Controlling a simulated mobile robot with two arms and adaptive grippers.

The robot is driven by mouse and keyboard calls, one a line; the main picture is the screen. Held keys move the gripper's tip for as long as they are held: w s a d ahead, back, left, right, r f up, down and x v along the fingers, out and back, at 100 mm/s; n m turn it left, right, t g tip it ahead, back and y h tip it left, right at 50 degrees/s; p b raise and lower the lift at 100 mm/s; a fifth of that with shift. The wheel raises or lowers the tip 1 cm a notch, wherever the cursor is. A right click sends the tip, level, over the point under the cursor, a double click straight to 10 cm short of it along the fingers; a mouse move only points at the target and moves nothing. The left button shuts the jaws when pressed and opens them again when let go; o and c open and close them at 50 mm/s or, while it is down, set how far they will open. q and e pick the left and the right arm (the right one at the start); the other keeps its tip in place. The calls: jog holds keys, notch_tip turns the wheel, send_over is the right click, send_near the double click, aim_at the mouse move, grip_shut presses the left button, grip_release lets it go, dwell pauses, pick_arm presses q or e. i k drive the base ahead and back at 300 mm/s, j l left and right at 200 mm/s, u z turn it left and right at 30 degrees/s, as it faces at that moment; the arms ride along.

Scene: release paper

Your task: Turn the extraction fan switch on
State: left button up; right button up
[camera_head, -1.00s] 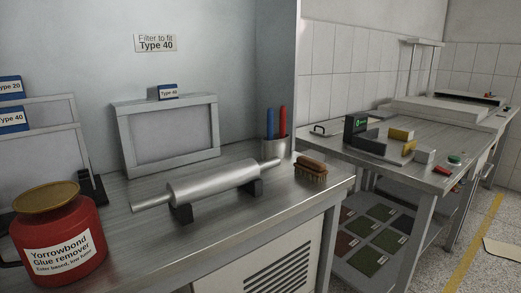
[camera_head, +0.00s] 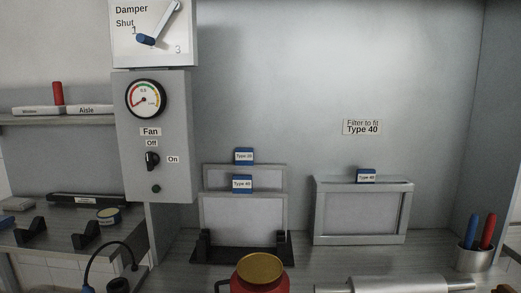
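The extraction fan switch (camera_head: 152,161) is a black rotary knob on a grey control box (camera_head: 180,140) at the left. The "Fan" label is above it, with "Off" just over the knob and "On" to its right. The knob looks roughly upright, towards "Off", though it is small. Below it is a dark green round lamp or button (camera_head: 156,189). Above it is a round gauge (camera_head: 146,99) with its needle at the lower left. Neither of my grippers is in view.
A damper panel (camera_head: 182,45) with a blue-handled lever (camera_head: 146,40) near "Shut" is above the box. A red container (camera_head: 262,280), a metal roller (camera_head: 410,284), framed filters (camera_head: 360,212) and a pen cup (camera_head: 474,257) stand on the bench. A shelf (camera_head: 60,120) is at the left.

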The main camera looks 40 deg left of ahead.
aim_at(152, 158)
jog(key=u, duration=1.9)
